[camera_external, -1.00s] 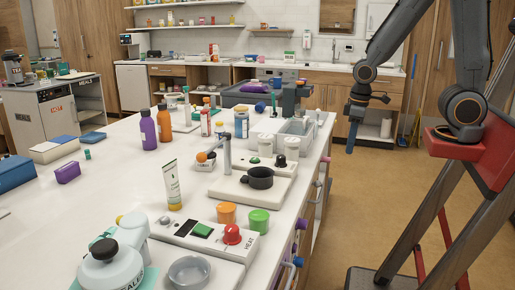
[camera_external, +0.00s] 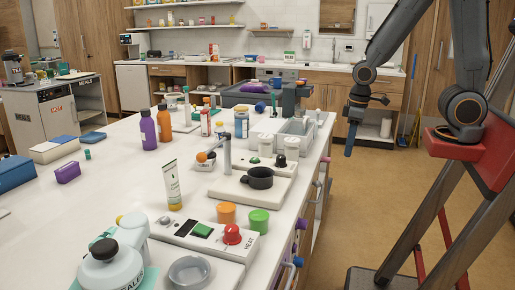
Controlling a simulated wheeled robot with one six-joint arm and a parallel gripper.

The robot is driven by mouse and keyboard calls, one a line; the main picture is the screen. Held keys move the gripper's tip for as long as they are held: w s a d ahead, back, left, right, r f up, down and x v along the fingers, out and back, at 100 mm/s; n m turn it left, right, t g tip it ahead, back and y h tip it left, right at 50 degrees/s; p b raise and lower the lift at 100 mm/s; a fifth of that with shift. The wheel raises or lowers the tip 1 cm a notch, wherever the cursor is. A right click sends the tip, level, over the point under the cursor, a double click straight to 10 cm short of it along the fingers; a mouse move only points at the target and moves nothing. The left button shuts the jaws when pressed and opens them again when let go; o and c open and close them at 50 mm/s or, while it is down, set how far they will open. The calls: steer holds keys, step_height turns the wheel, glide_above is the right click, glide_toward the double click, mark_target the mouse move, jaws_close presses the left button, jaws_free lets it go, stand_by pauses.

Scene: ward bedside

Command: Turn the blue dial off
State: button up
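Counter devices carry a red dial (camera_external: 232,234) marked HEAT and a black dial (camera_external: 279,161). My gripper (camera_external: 350,137) hangs over the floor to the right of the table, apart from it, pointing down. A dark blue part shows at its lower end. It is too small to tell whether the fingers are open.
Bottles and a grey bin (camera_external: 296,132) stand farther back. The floor (camera_external: 350,220) between table and arm is clear.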

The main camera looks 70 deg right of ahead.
steer(key=o, duration=0.5)
steer(key=shift+m+t+y, duration=0.4)
steer(key=shift+t, duration=0.3)
steer(key=w+a+f, duration=0.1)
steer(key=a+f, duration=0.1)
steer(key=a, duration=0.1)
steer(key=w+a+f+b, duration=0.1)
steer(key=a+f, duration=0.2)
steer(key=w+a+f+b, duration=0.1)
steer(key=w+a+f, duration=0.1)
steer(key=a+f, duration=0.1)
steer(key=shift+w, duration=0.1)
steer(key=m+t+b, duration=0.1)
steer(key=t+b, duration=0.7)
steer(key=t, duration=0.3)
glide_toward(298, 262)
steer(key=shift+y, duration=0.3)
steer(key=shift+w+d+f, duration=0.15)
steer(key=shift+w+f, duration=0.55)
steer(key=shift+w, duration=0.35)
steer(key=shift+w+d+f, duration=0.15)
steer(key=shift+w+f, duration=0.55)
steer(key=shift+w, duration=0.4)
steer(key=shift+w+d+f, duration=0.15)
steer(key=shift+w+f, duration=0.55)
steer(key=shift+w, duration=0.35)
steer(key=c, duration=1.1)
